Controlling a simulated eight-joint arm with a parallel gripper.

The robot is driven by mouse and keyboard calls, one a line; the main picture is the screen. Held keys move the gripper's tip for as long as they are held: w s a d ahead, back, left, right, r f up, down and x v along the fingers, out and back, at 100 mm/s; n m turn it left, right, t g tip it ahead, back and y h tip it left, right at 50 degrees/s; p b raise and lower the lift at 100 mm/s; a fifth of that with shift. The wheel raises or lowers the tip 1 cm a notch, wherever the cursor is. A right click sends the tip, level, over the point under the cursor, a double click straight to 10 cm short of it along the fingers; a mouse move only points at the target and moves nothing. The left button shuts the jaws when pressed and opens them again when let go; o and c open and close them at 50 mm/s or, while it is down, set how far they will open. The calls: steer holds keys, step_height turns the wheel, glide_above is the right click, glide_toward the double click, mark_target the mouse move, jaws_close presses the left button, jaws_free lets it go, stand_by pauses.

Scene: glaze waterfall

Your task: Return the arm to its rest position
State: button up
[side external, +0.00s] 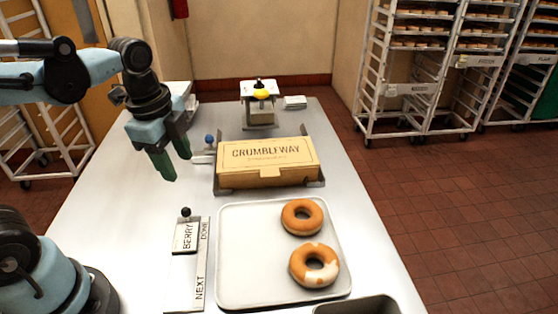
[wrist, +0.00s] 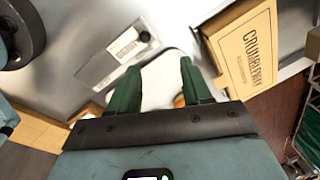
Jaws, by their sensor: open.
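My gripper (side external: 168,158) hangs in the air over the left part of the table, left of the brown CRUMBLEWAY box (side external: 268,162). Its two green fingers are apart with nothing between them. In the wrist view, my gripper (wrist: 158,80) shows both fingers spread, with the CRUMBLEWAY box (wrist: 246,50) to their right and the label slider (wrist: 118,52) to their left. No held object shows.
A white tray (side external: 240,290) holds a plain donut (side external: 302,216) and a partly glazed donut (side external: 314,265). A BERRY slider (side external: 186,236) on a NEXT/DONE strip lies left of it. Wheeled racks (side external: 410,70) stand beyond the table.

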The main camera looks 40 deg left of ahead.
steer(key=n+t, duration=0.2)
steer(key=n, duration=0.2)
steer(key=w+n+t, duration=0.1)
steer(key=n, duration=0.4)
steer(key=d+n+t, duration=0.1)
steer(key=n+t, duration=0.1)
steer(key=n, duration=0.2)
steer(key=shift+w+f+n+t, duration=0.3)
steer(key=shift+n, duration=0.1)
stand_by(0.5)
